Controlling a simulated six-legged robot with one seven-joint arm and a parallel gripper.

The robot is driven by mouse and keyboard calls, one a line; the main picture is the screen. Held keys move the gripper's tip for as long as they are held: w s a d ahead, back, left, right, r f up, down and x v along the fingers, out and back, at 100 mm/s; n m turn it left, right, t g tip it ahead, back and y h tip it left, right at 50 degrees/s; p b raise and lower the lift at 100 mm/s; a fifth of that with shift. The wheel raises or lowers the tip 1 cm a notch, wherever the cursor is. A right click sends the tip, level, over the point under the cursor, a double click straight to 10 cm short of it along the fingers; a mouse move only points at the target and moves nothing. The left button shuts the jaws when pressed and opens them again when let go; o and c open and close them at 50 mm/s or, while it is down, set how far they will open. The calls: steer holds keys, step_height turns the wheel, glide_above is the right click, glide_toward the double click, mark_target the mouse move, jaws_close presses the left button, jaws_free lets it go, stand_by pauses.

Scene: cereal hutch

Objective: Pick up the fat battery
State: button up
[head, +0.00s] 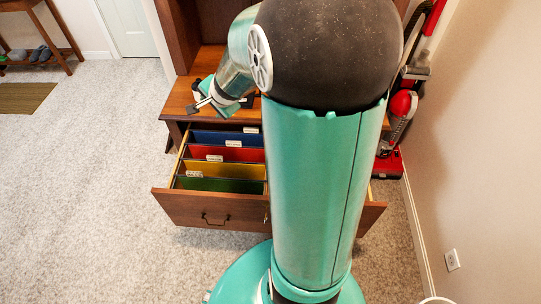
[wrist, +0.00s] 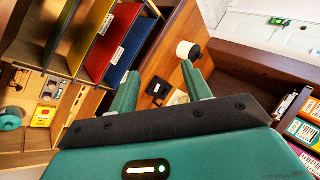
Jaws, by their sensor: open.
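I cannot make out a fat battery for certain in either view. In the wrist view, several small items lie in the wooden compartments of the drawer at the left, among them a yellow item (wrist: 43,117) and a small pale item (wrist: 52,89); they are too small to name. My gripper (wrist: 160,69) is open, with nothing between its two green fingers. In the head view my gripper (head: 205,99) is over the hutch's ledge, just behind the open drawer (head: 215,208). My arm hides the drawer's right part there.
Hanging folders, including a red one (head: 222,152), fill the drawer's left part. On the ledge are a white cylinder (wrist: 188,50) and a black item (wrist: 158,91). Colourful boxes (wrist: 303,131) stand at the wrist view's right. A red vacuum cleaner (head: 403,104) stands by the right wall.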

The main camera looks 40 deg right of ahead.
steer(key=s+d+f+m+g+h, duration=0.15)
steer(key=s+d+f+m, duration=0.25)
steer(key=d+f+m, duration=0.45)
steer(key=s+d+f+m+g+h, duration=0.1)
steer(key=s+d+f+m+g, duration=0.3)
steer(key=d+f, duration=0.65)
steer(key=s+f+m+y, duration=0.1)
steer(key=s+f+m, duration=0.2)
steer(key=f, duration=0.4)
steer(key=s+f+m+g+y, duration=0.1)
steer(key=s+f+m, duration=0.2)
steer(key=f, duration=0.4)
steer(key=s+f+m+g+y, duration=0.1)
steer(key=s+f+m, duration=0.2)
steer(key=s+f, duration=0.2)
step_height(320, 180, down, 3)
steer(key=shift+s+a+f+g, duration=0.1)
steer(key=shift+s+g, duration=0.05)
steer(key=shift+g, duration=0.1)
steer(key=shift+f, duration=3.15)
steer(key=shift+c, duration=0.4)
jaws_close()
